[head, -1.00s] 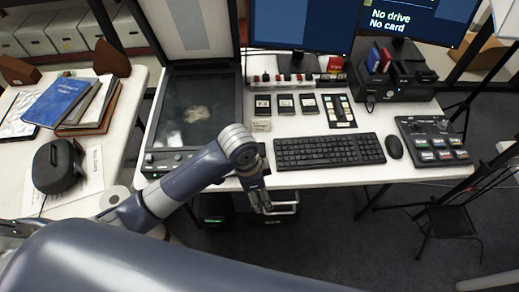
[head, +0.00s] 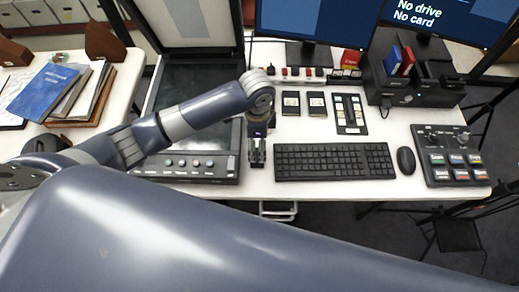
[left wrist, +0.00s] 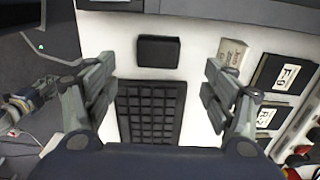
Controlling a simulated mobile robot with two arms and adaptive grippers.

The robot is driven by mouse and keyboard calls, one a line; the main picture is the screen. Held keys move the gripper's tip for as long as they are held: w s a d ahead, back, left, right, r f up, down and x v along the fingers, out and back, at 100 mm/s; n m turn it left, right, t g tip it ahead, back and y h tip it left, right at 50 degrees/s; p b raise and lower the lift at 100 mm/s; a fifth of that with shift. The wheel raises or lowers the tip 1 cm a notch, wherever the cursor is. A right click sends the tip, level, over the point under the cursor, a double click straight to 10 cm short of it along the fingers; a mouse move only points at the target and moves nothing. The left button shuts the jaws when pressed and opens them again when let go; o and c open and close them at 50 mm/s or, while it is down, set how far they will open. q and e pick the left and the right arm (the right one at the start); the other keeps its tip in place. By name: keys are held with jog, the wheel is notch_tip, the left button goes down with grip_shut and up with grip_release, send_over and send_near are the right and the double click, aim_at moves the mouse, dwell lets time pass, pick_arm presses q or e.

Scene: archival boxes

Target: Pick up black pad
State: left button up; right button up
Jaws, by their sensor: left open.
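The black pad (left wrist: 158,51) is a small dark rectangle lying flat on the white desk in the left wrist view. In the head view my left gripper and arm hide it. My left gripper (head: 257,152) is above the desk between the scanner and the keyboard. In the left wrist view its two fingers (left wrist: 158,66) are apart and empty, one to each side of the pad. They appear above it, and I see no contact. My right gripper is not in view.
The keyboard (head: 334,162) and a small labelled box (left wrist: 231,54) are close to the pad. The scanner (head: 190,168) is left of it. Black labelled cards (head: 316,103) lie behind the keyboard, with a mouse (head: 406,160) and control panel (head: 452,150) to the right.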

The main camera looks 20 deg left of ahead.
aim_at(257, 155)
pick_arm(q)
jog(key=f, duration=0.2)
jog(key=shift+s+f, duration=0.35)
jog(key=shift+f, duration=0.3)
notch_tip(257, 155, down, 5)
jog(key=shift+w+r+p, duration=0.1)
jog(key=shift+w+p, duration=0.05)
jog(key=shift+p, duration=0.55)
jog(key=c, duration=0.9)
jog(key=shift+c, duration=1.3)
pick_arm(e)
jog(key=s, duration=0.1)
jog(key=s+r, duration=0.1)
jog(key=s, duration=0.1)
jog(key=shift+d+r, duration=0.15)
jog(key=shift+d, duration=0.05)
